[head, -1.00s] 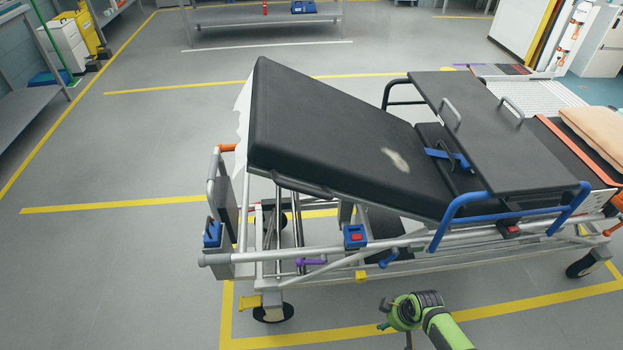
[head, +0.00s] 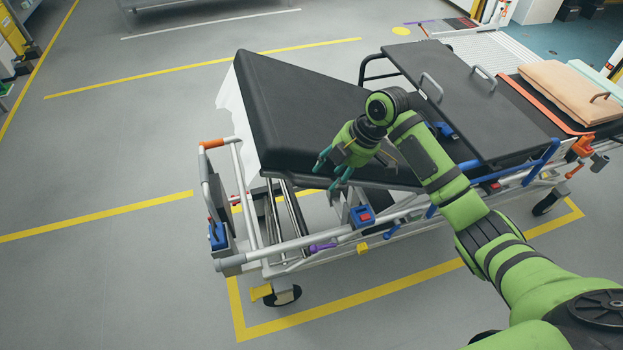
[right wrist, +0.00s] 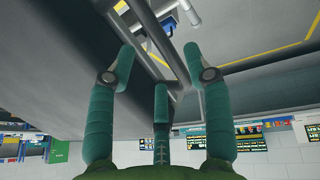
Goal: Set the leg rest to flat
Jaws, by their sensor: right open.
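The leg rest (head: 285,100), a thick black pad, is the raised section at the left end of the stretcher. It is tilted, its left end high and its right end low. My right gripper (head: 330,172) is open and empty at the pad's near side, above the side rail; I cannot tell whether it touches. A blue and red latch (head: 362,216) sits on the near rail, below the gripper. A purple handle (head: 322,247) is lower left of it. My left gripper is out of view.
A black board (head: 465,95) with grey handles lies over the stretcher's middle. An orange-topped grey handle (head: 212,143) stands at the left end. The floor left and in front is clear.

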